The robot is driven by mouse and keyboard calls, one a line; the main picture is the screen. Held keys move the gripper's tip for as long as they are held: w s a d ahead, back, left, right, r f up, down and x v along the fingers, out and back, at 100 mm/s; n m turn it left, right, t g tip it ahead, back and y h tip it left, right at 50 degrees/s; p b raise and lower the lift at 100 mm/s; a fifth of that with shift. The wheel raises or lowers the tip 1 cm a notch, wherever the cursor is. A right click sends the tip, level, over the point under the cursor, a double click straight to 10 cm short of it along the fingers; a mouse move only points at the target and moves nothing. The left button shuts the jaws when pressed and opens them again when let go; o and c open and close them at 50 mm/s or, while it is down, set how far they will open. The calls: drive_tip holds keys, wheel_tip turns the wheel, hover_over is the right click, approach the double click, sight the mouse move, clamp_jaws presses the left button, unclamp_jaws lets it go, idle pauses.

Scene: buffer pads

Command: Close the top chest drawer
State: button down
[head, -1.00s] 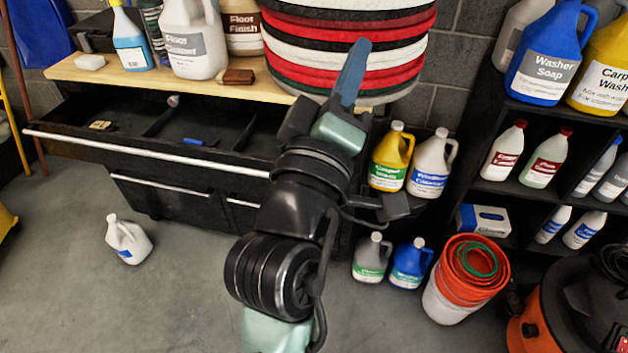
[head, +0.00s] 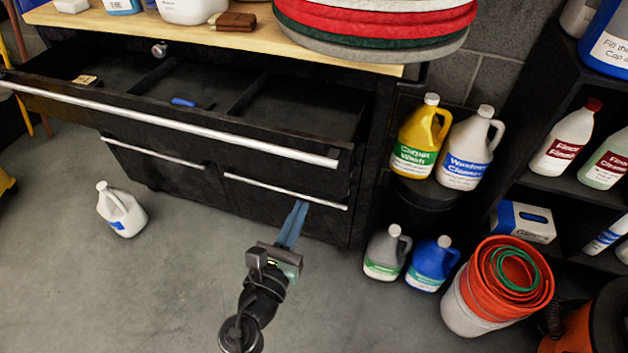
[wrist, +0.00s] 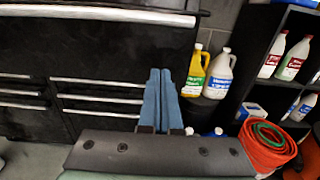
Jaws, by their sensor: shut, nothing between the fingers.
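The top chest drawer (head: 170,126) is pulled out from the black chest, with a long silver handle bar along its front edge. Inside it are dividers, a small tan block (head: 86,80) and a blue item (head: 184,102). In the wrist view the drawer's handle (wrist: 100,14) runs across the top. My gripper (head: 297,210) is shut and empty, in front of the lower right drawer and below the open drawer's front. Its blue fingers lie side by side in the wrist view (wrist: 161,85). Whether the fingertips touch the chest cannot be told.
Lower drawers with silver handles (head: 285,192) are shut. A white jug (head: 121,211) stands on the floor at left. Jugs (head: 383,252), stacked buckets (head: 497,285) and a black shelf (head: 510,178) stand at right. Pads (head: 375,25) lie on the wooden top.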

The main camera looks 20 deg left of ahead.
sight(319, 169)
drive_tip(key=w, duration=0.6)
drive_tip(key=w+b, duration=0.1)
drive_tip(key=w, duration=0.1)
drive_tip(key=shift+w+d, duration=0.35)
drive_tip(key=shift+w, duration=0.05)
drive_tip(key=shift+w, duration=0.1)
